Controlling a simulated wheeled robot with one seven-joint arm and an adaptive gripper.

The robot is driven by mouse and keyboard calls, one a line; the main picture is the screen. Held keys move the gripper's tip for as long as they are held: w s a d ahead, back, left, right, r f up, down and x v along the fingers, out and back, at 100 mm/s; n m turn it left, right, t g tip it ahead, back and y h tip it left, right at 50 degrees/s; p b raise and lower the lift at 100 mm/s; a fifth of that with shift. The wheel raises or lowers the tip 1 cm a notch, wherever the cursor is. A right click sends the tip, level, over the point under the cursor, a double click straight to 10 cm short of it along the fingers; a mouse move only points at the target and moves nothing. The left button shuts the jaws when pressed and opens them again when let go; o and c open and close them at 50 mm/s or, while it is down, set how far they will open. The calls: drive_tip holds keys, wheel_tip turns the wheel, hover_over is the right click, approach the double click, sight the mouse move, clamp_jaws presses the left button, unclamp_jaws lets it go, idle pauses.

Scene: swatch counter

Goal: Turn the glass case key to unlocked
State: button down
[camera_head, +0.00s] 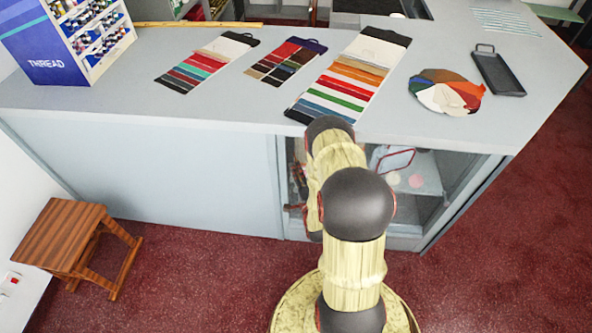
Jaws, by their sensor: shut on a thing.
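The glass case (431,203) is set into the front of the grey counter, below its top. My arm reaches up, bends and comes down in front of the left part of the case. What looks like part of my gripper (293,208) shows dark at the left edge of the glass, beside my arm. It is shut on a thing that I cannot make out. The key and its lock cannot be made out, so I cannot tell which way the key is turned.
Fabric swatch cards (345,80), a color fan (445,92), a dark tray (498,73) and a thread rack (65,40) are on the counter (225,110). A wooden stool (70,240) stands at left. The red floor (190,285) between stool and arm is clear.

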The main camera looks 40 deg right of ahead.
drive_tip(key=n+g+p, duration=0.1)
drive_tip(key=n+p, duration=0.1)
drive_tip(key=n, duration=0.2)
drive_tip(key=shift+r+g, duration=0.1)
drive_tip(key=shift+g, duration=0.3)
drive_tip(key=n+g+p, duration=0.1)
drive_tip(key=n+g, duration=0.1)
drive_tip(key=n, duration=0.1)
drive_tip(key=shift+n+p, duration=0.35)
drive_tip(key=shift+n, duration=0.05)
drive_tip(key=shift+a+n+g+h, duration=0.1)
drive_tip(key=shift+n+g+h, duration=0.4)
drive_tip(key=shift+n+g, duration=0.5)
drive_tip(key=shift+n+g+h, duration=0.6)
drive_tip(key=shift+n, duration=1)
drive_tip(key=c, duration=2)
unclamp_jaws()
drive_tip(key=shift+c, duration=0.2)
